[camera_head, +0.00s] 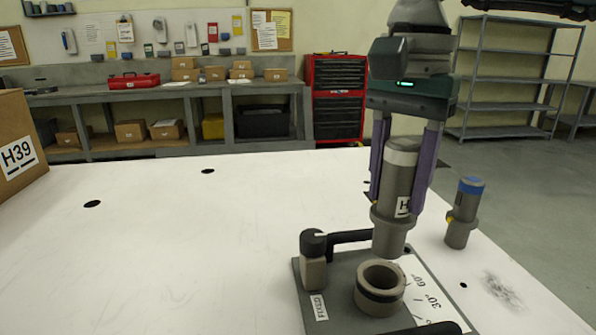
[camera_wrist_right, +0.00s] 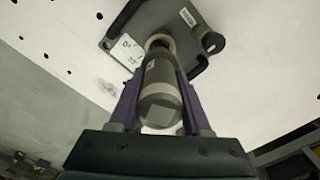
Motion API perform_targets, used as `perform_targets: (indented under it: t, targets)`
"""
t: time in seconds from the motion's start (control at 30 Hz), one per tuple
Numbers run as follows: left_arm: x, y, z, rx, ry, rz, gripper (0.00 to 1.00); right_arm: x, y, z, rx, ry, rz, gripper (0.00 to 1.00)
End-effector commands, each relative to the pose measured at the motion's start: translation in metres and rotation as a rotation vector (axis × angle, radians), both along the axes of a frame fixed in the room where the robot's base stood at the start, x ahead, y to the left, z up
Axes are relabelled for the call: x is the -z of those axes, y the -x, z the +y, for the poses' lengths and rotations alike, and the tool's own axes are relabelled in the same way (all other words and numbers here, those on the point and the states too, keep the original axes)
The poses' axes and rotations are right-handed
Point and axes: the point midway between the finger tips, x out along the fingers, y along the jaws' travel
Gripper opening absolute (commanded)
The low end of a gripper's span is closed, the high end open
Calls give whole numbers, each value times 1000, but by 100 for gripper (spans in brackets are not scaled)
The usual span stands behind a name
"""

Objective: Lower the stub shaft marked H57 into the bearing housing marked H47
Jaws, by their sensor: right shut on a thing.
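My right gripper (camera_head: 401,188) is shut on a grey stub shaft (camera_head: 398,170), its purple fingers on either side. The shaft is close to upright, with a collar low down and a white label on which only an H shows. Its lower end is above the bearing housing (camera_head: 367,299), a short open ring on a grey plate, and looks slightly right of its centre. No mark on the housing is readable. In the right wrist view the shaft (camera_wrist_right: 160,85) hides most of the housing (camera_wrist_right: 158,37); the remaining gap is hard to judge. My left gripper is not in view.
A second, blue-topped shaft (camera_head: 461,228) stands to the right on the white table (camera_head: 200,250). A box marked H39 (camera_head: 18,150) is at far left. The table's middle is clear.

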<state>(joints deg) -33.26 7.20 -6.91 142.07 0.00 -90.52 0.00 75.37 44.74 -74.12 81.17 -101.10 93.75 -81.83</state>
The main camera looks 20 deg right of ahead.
Motion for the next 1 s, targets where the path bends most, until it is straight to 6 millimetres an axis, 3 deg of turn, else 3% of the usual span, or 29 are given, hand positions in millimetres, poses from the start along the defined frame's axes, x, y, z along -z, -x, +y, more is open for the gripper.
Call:
perform_targets:
  t: [1.0]
  targets:
    - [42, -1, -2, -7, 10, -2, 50, 53, -1, 0, -1, -1, -3, 0]
